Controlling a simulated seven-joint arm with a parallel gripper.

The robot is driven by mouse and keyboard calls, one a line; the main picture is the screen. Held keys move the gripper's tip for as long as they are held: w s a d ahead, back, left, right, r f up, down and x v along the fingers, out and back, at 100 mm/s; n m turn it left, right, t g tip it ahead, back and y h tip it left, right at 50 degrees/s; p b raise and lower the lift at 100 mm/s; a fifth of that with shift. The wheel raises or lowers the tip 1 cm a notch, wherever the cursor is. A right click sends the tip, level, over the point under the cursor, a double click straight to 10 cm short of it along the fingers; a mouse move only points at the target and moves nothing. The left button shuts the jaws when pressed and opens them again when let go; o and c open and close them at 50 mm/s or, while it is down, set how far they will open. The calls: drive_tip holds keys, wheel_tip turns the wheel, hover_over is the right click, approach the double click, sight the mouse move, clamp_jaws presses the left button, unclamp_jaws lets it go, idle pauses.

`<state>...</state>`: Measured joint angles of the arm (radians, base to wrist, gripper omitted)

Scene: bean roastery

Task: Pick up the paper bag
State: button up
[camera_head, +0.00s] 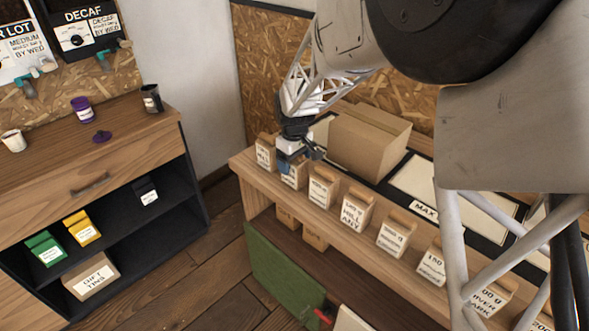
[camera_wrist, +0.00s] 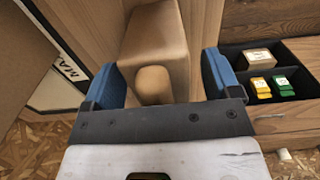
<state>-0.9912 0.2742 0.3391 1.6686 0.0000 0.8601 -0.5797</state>
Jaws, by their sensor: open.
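Several paper bags of brown kraft with white labels stand in a row along the front of the wooden bench top. My gripper (camera_head: 290,162) is open at the left end of the row, over the second paper bag (camera_head: 294,178), whose upper part it hides. Another paper bag (camera_head: 265,152) stands just left of it, and one (camera_head: 323,187) to the right. In the wrist view my gripper (camera_wrist: 158,72) has a blue finger on each side of a brown paper bag (camera_wrist: 155,38). Whether the fingers touch it is unclear.
A cardboard box (camera_head: 368,140) stands close behind the row. Flat white panels in black frames lie on the bench, one by a MAX sign (camera_head: 425,211). More brown bags (camera_head: 315,235) sit on the shelf below. A wooden cabinet (camera_head: 90,165) with cups and bags is at left, across open floor.

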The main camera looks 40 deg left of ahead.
idle(0.4)
drive_tip(key=c, duration=1.1)
drive_tip(key=shift+o, duration=0.2)
drive_tip(key=shift+r, duration=0.15)
wheel_tip(320, 180, up, 18)
idle(0.5)
